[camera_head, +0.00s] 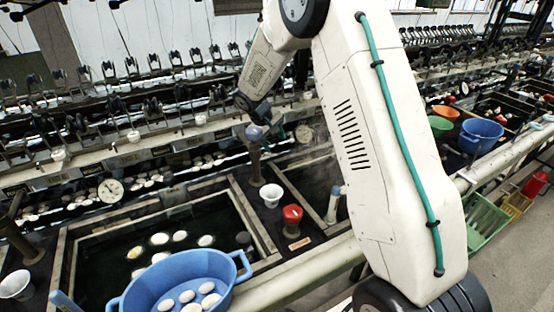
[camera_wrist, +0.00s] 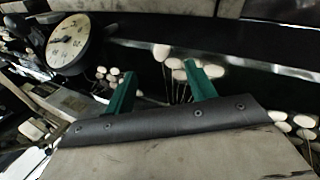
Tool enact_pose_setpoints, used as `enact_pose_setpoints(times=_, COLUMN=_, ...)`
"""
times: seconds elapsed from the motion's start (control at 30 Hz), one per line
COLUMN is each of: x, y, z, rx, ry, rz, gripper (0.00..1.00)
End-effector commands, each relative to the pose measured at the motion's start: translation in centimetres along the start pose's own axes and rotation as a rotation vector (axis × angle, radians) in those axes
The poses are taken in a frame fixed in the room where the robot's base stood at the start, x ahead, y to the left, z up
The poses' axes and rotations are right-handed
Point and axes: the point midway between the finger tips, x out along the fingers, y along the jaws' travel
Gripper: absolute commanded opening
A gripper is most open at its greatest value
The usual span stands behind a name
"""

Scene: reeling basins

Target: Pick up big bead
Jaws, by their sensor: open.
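I cannot pick out a thing that is clearly the big bead in either view. Several white egg-shaped pieces show beyond my fingers in the wrist view, one of them a pale piece (camera_wrist: 162,52) near the gap. My gripper (camera_wrist: 161,86) has two green fingers set wide apart, with nothing held between them.
A blue basin (camera_head: 125,302) holding white pieces stands at the front. Behind it is a dark water tank (camera_head: 62,250) with floating pieces.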

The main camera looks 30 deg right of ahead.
Motion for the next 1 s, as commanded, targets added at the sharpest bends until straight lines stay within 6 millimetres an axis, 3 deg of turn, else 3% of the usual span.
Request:
enact_pose_setpoints(times=0.47, x=4.9, y=0.1, z=-0.1, rx=0.026, ry=-0.01, rz=-0.001, gripper=0.55)
enact_pose_setpoints(times=0.7, x=8.3, y=0.1, z=0.0, rx=0.027, ry=-0.009, rz=-0.001, gripper=0.55)
enact_pose_setpoints(times=0.93, x=8.5, y=0.1, z=-0.1, rx=0.027, ry=-0.007, rz=-0.001, gripper=0.55)
enact_pose_setpoints(times=1.0, x=8.5, y=0.1, z=0.0, rx=0.027, ry=-0.007, rz=-0.001, gripper=0.39)
